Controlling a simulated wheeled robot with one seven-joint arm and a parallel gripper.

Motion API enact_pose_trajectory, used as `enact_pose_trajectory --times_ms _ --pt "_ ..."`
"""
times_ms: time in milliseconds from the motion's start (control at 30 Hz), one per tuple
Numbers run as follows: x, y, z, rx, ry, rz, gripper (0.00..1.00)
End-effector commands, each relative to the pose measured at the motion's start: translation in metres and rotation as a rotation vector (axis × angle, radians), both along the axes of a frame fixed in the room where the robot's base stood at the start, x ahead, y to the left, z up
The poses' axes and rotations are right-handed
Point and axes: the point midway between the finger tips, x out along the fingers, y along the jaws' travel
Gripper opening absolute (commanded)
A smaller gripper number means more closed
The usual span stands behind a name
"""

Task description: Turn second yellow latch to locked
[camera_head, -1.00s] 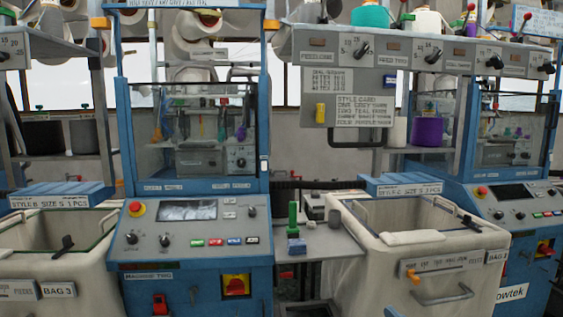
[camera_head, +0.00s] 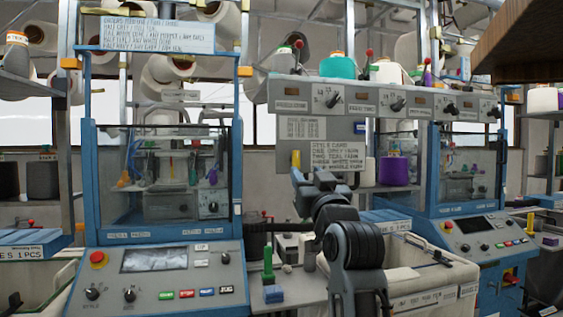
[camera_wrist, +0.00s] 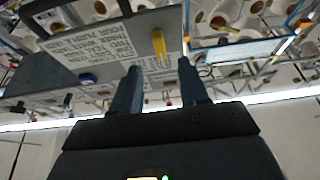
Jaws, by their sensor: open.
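A yellow latch (camera_wrist: 159,43) stands out from the pale panel (camera_wrist: 125,45) in the wrist view, its handle lying lengthwise up the picture. In the head view the yellow latch (camera_head: 296,160) shows upright at the panel's lower left, just above my arm. My gripper (camera_wrist: 160,82) is open and empty, its two dark fingers apart. In the wrist view the latch appears beyond the fingertips, within the gap between them. No contact is visible. The locked and unlocked marks are too small to read.
A style card (camera_head: 335,158) hangs on the panel under a shelf with knobs and cones. A blue knob (camera_wrist: 88,77) sits on the panel. A knitting machine (camera_head: 165,185) stands at left, a side table with a green peg (camera_head: 267,264) beside it. A bag bin (camera_head: 430,270) stands at right.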

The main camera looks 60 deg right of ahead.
Motion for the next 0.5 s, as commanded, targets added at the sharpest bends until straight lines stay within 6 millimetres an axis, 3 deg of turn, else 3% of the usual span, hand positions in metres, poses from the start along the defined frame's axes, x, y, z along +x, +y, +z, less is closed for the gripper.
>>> enact_pose_trajectory --times_ms 500 --pt "0.039 -0.047 0.027 0.002 -0.001 -0.001 0.44"
